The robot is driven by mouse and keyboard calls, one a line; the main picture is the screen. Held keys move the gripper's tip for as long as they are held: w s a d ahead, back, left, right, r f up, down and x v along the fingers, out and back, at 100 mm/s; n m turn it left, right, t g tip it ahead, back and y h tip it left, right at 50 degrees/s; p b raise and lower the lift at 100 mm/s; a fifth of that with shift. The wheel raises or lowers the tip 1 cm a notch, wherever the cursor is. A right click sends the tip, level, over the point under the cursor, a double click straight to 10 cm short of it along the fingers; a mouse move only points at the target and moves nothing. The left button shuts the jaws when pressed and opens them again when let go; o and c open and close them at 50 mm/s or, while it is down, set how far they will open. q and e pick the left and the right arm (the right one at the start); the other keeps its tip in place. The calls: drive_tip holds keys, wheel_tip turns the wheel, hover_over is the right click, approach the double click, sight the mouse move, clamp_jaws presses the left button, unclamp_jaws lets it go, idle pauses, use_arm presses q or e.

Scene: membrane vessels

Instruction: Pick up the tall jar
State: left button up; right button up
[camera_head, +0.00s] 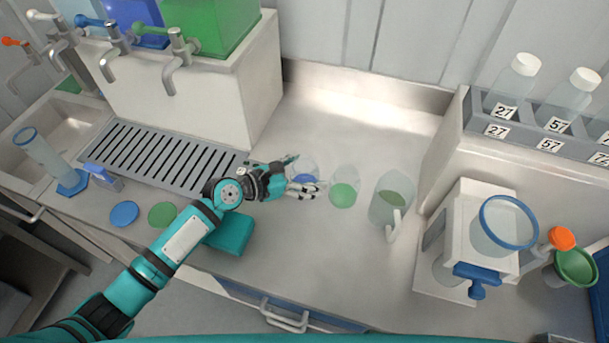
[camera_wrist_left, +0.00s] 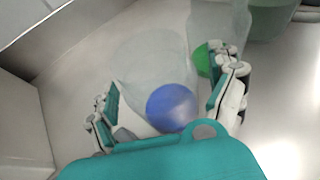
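A clear jar with a blue disc (camera_head: 305,178) stands on the counter. In the left wrist view the blue disc (camera_wrist_left: 172,107) shows at one end of the see-through jar (camera_wrist_left: 145,65). My left gripper (camera_head: 303,172) is at this jar, its fingers spread on either side of it. In the left wrist view the gripper (camera_wrist_left: 168,75) is open, with a gap visible beside the left finger. A second clear jar with a green disc (camera_head: 343,193) stands just to the right. I cannot tell for sure which is the tall jar. My right gripper is not in view.
A clear jug with a handle (camera_head: 390,204) stands right of the jars. A white device (camera_head: 464,240) is farther right, below a rack of numbered bottles (camera_head: 548,139). A drain grate (camera_head: 160,155) and taps are at left. The counter behind the jars is clear.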

use_arm(q)
drive_tip(key=c, duration=1.1)
drive_tip(key=shift+r, duration=0.15)
